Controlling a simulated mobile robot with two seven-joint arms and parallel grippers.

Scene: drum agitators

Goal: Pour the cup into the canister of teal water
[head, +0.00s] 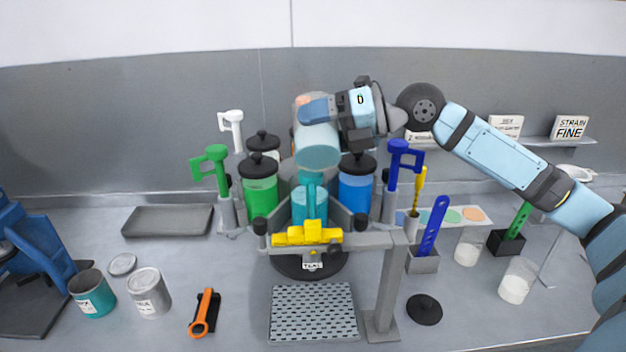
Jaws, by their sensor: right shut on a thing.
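A translucent cup (318,140) is held in my right gripper (318,109), high over the carousel. The cup is tipped with its wide, pale teal mouth facing down and toward the camera. The canister of teal water (300,205) stands open on the carousel directly below the cup, between a green canister (259,190) and a blue canister (355,193). A darker teal vertical streak (312,195) shows between the cup mouth and the canister; I cannot tell surely whether it is falling liquid. The cup hides the canister's far side. My left gripper is not in view.
A yellow block (307,234) on a grey bar stands in front of the teal canister. Green (209,165) and blue (399,163) handles flank the carousel. A perforated plate (313,312) lies in front. Cups of white stuff (514,283) stand at right, tins (92,294) at left.

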